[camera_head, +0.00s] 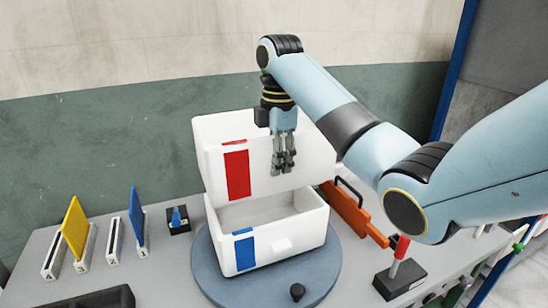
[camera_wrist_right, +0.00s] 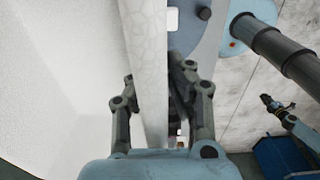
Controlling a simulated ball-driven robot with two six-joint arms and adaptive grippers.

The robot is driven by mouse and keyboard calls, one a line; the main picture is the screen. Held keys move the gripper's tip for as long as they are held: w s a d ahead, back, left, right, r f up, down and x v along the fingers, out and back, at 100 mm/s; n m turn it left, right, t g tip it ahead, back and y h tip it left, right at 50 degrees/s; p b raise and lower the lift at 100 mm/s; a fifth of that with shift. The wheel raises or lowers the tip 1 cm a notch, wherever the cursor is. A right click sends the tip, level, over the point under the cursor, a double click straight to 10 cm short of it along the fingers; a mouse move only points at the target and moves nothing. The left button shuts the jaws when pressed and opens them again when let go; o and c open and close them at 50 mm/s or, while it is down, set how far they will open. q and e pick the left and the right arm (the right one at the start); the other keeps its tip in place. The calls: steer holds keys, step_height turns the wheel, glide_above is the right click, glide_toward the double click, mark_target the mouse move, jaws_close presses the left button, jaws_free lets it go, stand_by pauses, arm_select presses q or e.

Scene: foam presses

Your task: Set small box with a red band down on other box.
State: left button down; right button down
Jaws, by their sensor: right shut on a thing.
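The small white box with a red band (camera_head: 212,157) is held up in the head view, above and slightly behind the other box. My right gripper (camera_head: 284,166) is shut on its front wall, with fingers on both sides of the wall, as the right wrist view (camera_wrist_right: 155,110) also shows. The other box, white with a blue band (camera_head: 310,226), stands open on a round grey-blue turntable (camera_head: 215,277). The held box looks roughly level. Its underside is hidden, so I cannot tell whether the boxes touch. My left gripper is not in view.
Yellow (camera_head: 74,228) and blue (camera_head: 137,214) plates stand in slotted holders at the left. An orange bar-shaped tool (camera_head: 352,212) lies right of the boxes. A red-handled lever on a black base (camera_head: 400,279) stands at the front right. A wall is behind the table.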

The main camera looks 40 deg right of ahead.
mark_target(279, 187)
steer(key=shift+f, duration=0.85)
steer(key=shift+f+b, duration=0.75)
steer(key=shift+f, duration=1.1)
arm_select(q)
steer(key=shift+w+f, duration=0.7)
arm_select(e)
steer(key=shift+f, duration=1.6)
steer(key=c, duration=1.2)
jaws_free()
step_height(279, 187, up, 7)
steer(key=shift+s+r, duration=0.15)
steer(key=shift+r, duration=0.05)
